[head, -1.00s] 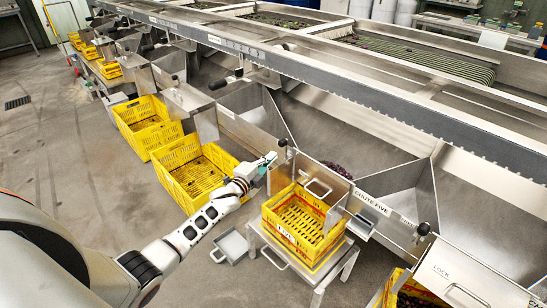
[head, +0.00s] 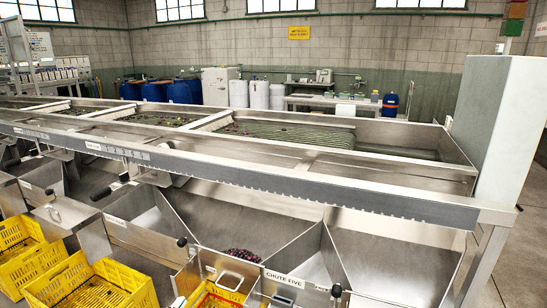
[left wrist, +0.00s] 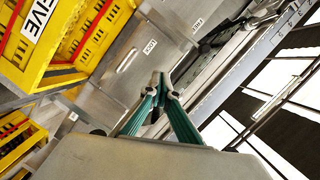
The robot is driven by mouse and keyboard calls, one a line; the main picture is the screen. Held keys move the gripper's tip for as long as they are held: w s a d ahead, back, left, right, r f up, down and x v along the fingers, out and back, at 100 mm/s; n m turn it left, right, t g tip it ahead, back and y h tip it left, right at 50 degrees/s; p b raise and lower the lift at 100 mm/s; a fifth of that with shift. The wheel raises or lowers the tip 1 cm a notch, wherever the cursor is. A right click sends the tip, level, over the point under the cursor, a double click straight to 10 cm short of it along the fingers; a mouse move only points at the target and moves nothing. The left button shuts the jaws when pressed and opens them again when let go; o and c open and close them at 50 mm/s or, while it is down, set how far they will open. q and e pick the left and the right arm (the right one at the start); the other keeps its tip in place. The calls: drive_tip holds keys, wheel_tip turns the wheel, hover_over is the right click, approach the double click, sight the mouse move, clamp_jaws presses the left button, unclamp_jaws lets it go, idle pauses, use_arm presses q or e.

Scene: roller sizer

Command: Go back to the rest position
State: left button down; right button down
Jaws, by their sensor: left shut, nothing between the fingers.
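My left gripper (left wrist: 162,85) shows in the left wrist view, its teal fingers drawn together at the tips with nothing between them. Steel chute panels (left wrist: 150,75) lie behind the fingertips. A yellow crate (left wrist: 92,28) with a white label is at the upper left of that view. No arm or gripper of mine shows in the head view. My right gripper is in neither view.
The head view shows the long steel sizer (head: 290,183) across the middle. Dark fruit (head: 243,257) lies by the chute five panel (head: 284,279). Yellow crates (head: 90,288) stand at the lower left. A pale cabinet (head: 500,130) stands at the right.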

use_arm(q)
drive_tip(key=s+d+f+n+g, duration=0.1)
drive_tip(key=s+d+f+n, duration=0.1)
drive_tip(key=s, duration=0.9)
drive_tip(key=s+d+f+n+g, duration=0.1)
drive_tip(key=s+d+n, duration=0.3)
drive_tip(key=s, duration=0.7)
drive_tip(key=s+d+f+n+g+p, duration=0.1)
drive_tip(key=s+d+f+n+g, duration=0.1)
drive_tip(key=s, duration=0.9)
drive_tip(key=d+n+g, duration=0.1)
drive_tip(key=d+n, duration=0.1)
drive_tip(key=d, duration=0.1)
drive_tip(key=shift+f, duration=0.35)
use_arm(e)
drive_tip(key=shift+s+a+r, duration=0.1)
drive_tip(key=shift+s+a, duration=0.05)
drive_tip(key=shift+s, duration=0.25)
use_arm(q)
drive_tip(key=shift+s, duration=0.1)
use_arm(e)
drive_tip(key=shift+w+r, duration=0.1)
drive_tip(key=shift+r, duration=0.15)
